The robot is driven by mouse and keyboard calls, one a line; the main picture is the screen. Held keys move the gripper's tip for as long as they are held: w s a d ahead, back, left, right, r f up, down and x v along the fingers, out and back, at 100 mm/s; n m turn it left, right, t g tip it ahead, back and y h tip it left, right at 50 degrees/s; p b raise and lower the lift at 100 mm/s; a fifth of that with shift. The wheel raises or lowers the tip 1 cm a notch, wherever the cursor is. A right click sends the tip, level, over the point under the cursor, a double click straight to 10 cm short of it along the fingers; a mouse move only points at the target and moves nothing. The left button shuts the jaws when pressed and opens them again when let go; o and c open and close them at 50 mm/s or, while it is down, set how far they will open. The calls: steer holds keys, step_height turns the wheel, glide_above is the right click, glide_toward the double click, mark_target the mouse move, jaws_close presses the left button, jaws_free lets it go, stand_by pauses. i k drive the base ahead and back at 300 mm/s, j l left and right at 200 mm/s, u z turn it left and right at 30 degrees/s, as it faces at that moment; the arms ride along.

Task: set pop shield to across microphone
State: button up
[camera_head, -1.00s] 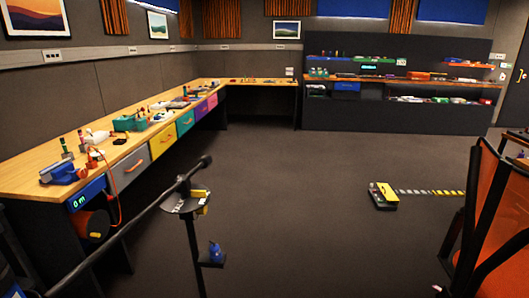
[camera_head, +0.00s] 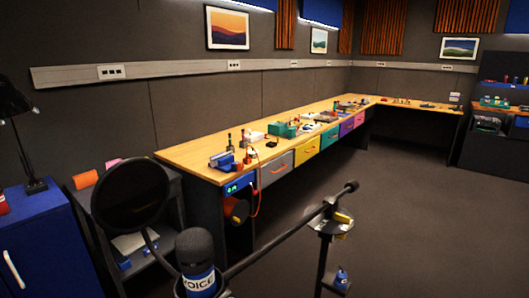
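The pop shield (camera_head: 130,193) is a dark round disc in a black ring, at the lower left of the head view. A curved gooseneck runs down from it toward the microphone. The microphone (camera_head: 195,255) is grey-topped with a blue and white band reading "VOICE", at the bottom centre-left. The shield stands up and to the left of the microphone, apart from its head in the picture. A black boom arm (camera_head: 275,242) slants from beside the microphone up to the right. My gripper is not in view.
A blue cabinet (camera_head: 45,250) with a black lamp (camera_head: 22,130) stands at the left. A grey shelf unit (camera_head: 165,215) is behind the shield. A long wooden bench (camera_head: 205,160) with coloured drawers runs along the wall. A small stand (camera_head: 325,245) rises by the boom's end. Open floor (camera_head: 410,220) lies to the right.

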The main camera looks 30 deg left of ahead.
mark_target(137, 193)
steer(key=u, duration=1.35)
